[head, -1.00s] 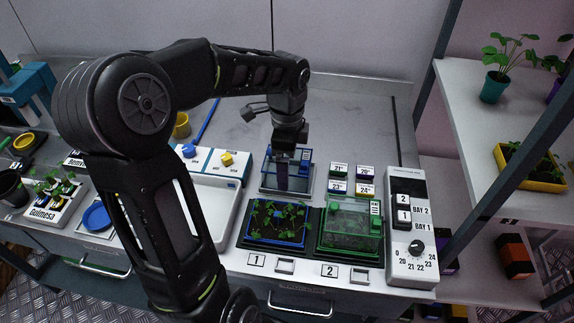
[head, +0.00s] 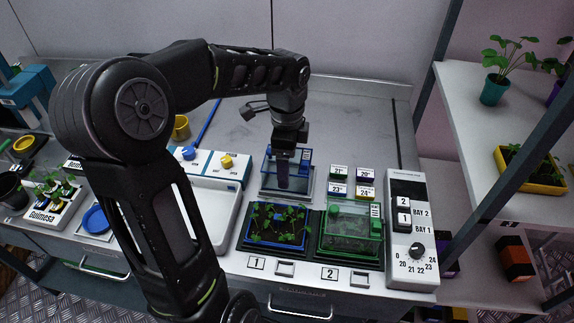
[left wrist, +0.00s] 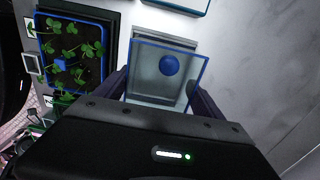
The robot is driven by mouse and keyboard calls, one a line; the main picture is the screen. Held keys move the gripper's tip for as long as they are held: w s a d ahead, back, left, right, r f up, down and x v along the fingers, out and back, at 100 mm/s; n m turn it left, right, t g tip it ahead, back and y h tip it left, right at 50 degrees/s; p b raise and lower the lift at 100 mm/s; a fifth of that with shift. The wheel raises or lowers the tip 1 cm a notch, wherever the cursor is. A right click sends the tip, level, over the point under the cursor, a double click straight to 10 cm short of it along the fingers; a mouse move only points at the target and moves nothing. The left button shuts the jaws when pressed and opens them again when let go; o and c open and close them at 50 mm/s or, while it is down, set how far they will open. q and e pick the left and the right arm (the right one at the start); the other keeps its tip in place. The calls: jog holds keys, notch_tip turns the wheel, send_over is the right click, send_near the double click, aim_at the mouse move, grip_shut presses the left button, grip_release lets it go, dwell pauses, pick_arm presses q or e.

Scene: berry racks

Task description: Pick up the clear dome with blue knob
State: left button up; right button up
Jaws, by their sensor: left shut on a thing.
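The clear dome with blue-edged walls (head: 269,171) is at the back middle of the bench, over a pale square stand (head: 264,190). In the left wrist view its blue knob (left wrist: 169,66) shows on the dome's clear face (left wrist: 150,80). My left gripper (head: 283,180) comes down from above, with its fingers (left wrist: 160,92) on two sides of the dome, shut on it. In the head view the gripper hides part of the dome. I cannot tell whether the dome is clear of the stand. My right gripper is not in view.
In front, bay 1 holds a blue-rimmed tray of seedlings (head: 277,224), and bay 2 has a green-edged clear cover (head: 352,236). Small numbered blocks (head: 338,173) and a control panel (head: 408,265) stand to the right. The bench behind is mostly free.

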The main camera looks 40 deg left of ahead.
pick_arm(q)
notch_tip(320, 180, up, 9)
jog(key=shift+r, duration=0.1)
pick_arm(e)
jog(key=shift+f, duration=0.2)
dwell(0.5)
pick_arm(q)
jog(key=shift+d, duration=0.1)
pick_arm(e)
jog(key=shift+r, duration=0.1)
